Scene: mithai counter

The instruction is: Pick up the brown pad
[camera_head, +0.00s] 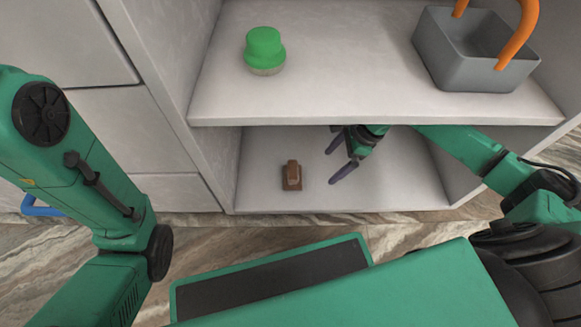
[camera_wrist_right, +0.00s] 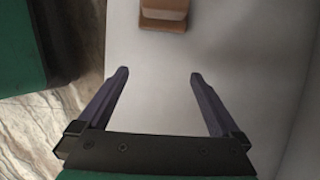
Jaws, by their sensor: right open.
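The brown pad (camera_head: 292,176) has a flat base with a raised grip on top. It lies on the lower shelf board (camera_head: 400,190), left of my right gripper. My right gripper (camera_head: 338,160) reaches into the lower compartment, open and empty, apart from the pad. In the right wrist view the two fingers (camera_wrist_right: 157,75) are spread over the pale shelf. The pad (camera_wrist_right: 163,15) shows at the top edge there, beyond the fingertips and partly cut off. My left arm is at the left of the head view, but its gripper is not visible.
The upper shelf (camera_head: 350,95) overhangs the lower compartment. On it stand a green-topped round brush (camera_head: 265,50) and a grey basket (camera_head: 455,70) with an orange handle. Grey drawers (camera_head: 100,120) are at the left, with a blue handle (camera_head: 40,209) low down. The lower shelf around the pad is clear.

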